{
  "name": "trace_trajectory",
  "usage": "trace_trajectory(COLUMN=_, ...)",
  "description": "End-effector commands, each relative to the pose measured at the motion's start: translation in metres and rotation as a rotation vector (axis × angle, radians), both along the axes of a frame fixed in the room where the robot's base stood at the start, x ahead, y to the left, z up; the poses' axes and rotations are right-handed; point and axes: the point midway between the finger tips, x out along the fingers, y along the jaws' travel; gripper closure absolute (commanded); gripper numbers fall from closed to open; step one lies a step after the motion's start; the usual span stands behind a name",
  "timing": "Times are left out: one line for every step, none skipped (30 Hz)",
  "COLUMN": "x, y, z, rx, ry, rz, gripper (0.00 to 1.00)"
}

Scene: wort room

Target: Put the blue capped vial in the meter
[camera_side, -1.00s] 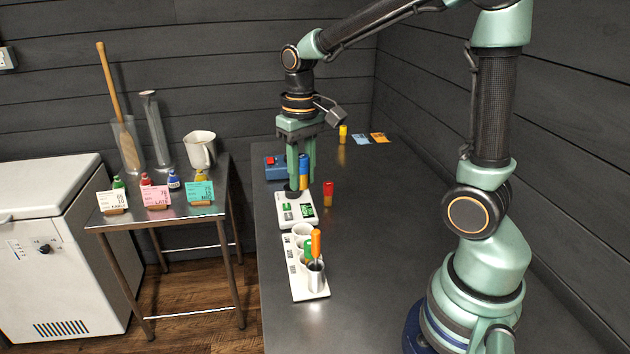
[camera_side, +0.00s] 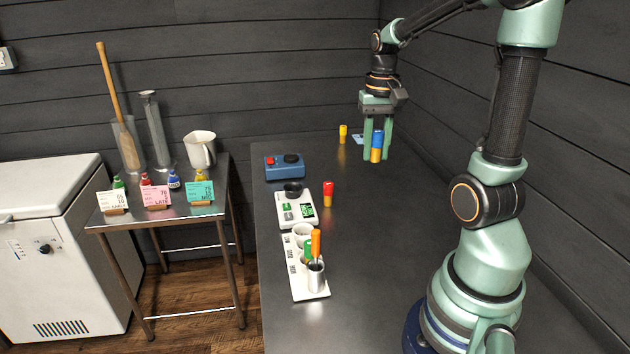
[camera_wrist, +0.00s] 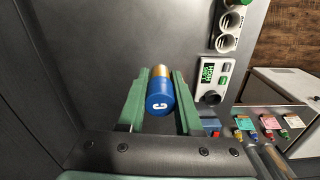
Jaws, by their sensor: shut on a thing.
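The blue capped vial (camera_side: 377,141) has an amber lower part and is held upright between the green fingers of my gripper (camera_side: 377,155), over the back right of the bench. In the wrist view, my gripper (camera_wrist: 162,78) is shut on the vial (camera_wrist: 159,97), whose cap shows a white "C". The meter (camera_side: 297,208), a white box with a green display and a dark round socket, stands to the left of and nearer than my gripper. The meter also shows in the wrist view (camera_wrist: 208,77), right of the vial. Its socket looks empty.
A red capped vial (camera_side: 328,194) stands just right of the meter, and a yellow capped vial (camera_side: 343,134) stands behind. A blue box (camera_side: 284,168) sits behind the meter. A white rack (camera_side: 308,289) with cups is in front.

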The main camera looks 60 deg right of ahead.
Motion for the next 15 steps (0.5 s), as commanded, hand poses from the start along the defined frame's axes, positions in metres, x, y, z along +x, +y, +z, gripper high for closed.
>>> trace_trajectory(x=-0.006, y=-0.008, z=0.001, rx=-0.001, ry=-0.001, rz=-0.039, gripper=1.0)
trace_trajectory(x=-0.009, y=-0.011, z=0.002, rx=-0.001, ry=-0.001, rz=-0.056, gripper=1.0)
trace_trajectory(x=-0.012, y=-0.015, z=0.002, rx=-0.001, ry=-0.001, rz=-0.075, gripper=1.0)
trace_trajectory(x=-0.013, y=-0.017, z=0.002, rx=-0.001, ry=-0.001, rz=-0.086, gripper=1.0)
trace_trajectory(x=-0.015, y=-0.018, z=0.001, rx=0.0, ry=0.0, rz=-0.094, gripper=1.0)
trace_trajectory(x=-0.016, y=-0.02, z=-0.001, rx=0.001, ry=0.001, rz=-0.102, gripper=1.0)
trace_trajectory(x=-0.016, y=-0.02, z=-0.004, rx=0.002, ry=0.001, rz=-0.106, gripper=1.0)
trace_trajectory(x=-0.017, y=-0.021, z=-0.008, rx=0.002, ry=0.003, rz=-0.108, gripper=1.0)
trace_trajectory(x=-0.017, y=-0.02, z=-0.015, rx=0.003, ry=0.004, rz=-0.109, gripper=1.0)
trace_trajectory(x=-0.017, y=-0.02, z=-0.022, rx=0.004, ry=0.005, rz=-0.109, gripper=1.0)
trace_trajectory(x=-0.018, y=-0.02, z=-0.029, rx=0.005, ry=0.005, rz=-0.108, gripper=1.0)
trace_trajectory(x=-0.017, y=-0.02, z=-0.039, rx=0.005, ry=0.007, rz=-0.107, gripper=1.0)
trace_trajectory(x=-0.017, y=-0.02, z=-0.046, rx=0.005, ry=0.007, rz=-0.107, gripper=1.0)
trace_trajectory(x=-0.018, y=-0.019, z=-0.054, rx=0.006, ry=0.007, rz=-0.107, gripper=1.0)
trace_trajectory(x=-0.018, y=-0.019, z=-0.064, rx=0.005, ry=0.007, rz=-0.106, gripper=1.0)
